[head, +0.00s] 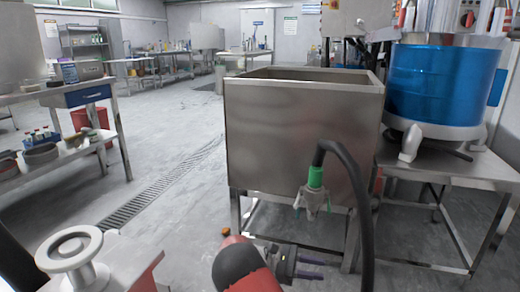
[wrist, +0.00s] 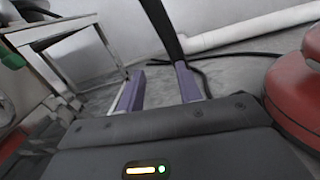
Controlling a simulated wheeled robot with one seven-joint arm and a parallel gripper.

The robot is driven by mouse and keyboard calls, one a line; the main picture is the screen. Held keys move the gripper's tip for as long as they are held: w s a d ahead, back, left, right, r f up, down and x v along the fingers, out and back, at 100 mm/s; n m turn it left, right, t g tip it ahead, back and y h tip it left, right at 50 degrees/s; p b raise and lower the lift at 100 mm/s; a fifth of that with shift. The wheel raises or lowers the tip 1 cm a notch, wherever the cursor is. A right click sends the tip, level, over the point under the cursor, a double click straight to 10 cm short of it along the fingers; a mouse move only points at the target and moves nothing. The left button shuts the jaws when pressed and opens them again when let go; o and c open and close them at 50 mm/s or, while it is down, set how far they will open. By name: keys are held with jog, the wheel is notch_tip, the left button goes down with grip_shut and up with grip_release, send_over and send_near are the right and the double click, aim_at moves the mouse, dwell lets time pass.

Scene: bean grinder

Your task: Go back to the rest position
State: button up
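My gripper (head: 318,269) shows low in the middle of the head view, at the end of my red and black arm. It points to the right, in front of and below the steel tank. In the wrist view its two purple fingers (wrist: 160,85) stand apart with only floor visible between them. No object is held. A dark hose (wrist: 160,25) comes down to the right finger's tip in that view; I cannot tell whether they touch.
A steel tank (head: 290,135) on legs stands ahead. A black hose (head: 360,190) and a green-topped fitting (head: 315,190) hang before it. A blue drum (head: 440,85) stands on a steel table at right. A white flanged part (head: 75,250) is at lower left. Floor (head: 185,145) is clear at left.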

jog(key=s+d+r+m+t+y+p, duration=0.1)
jog(key=s+d+r+m+y+p, duration=0.15)
jog(key=s+r+y, duration=0.4)
jog(key=s+d+r+m+t+y+p, duration=0.1)
jog(key=s+d+r+m+y+p, duration=0.15)
jog(key=s+r+m+y, duration=0.4)
jog(key=s+a+r+m+t+y+p, duration=0.2)
jog(key=s+r+t, duration=0.2)
jog(key=s+r, duration=0.3)
jog(key=s+a+r+m+t+y+p, duration=0.2)
jog(key=s+a+r+t, duration=0.1)
jog(key=s+r, duration=0.4)
jog(key=shift+s+m+t+y, duration=0.3)
jog(key=shift+s+t+y, duration=0.15)
jog(key=shift+t, duration=0.45)
jog(key=shift+r, duration=0.1)
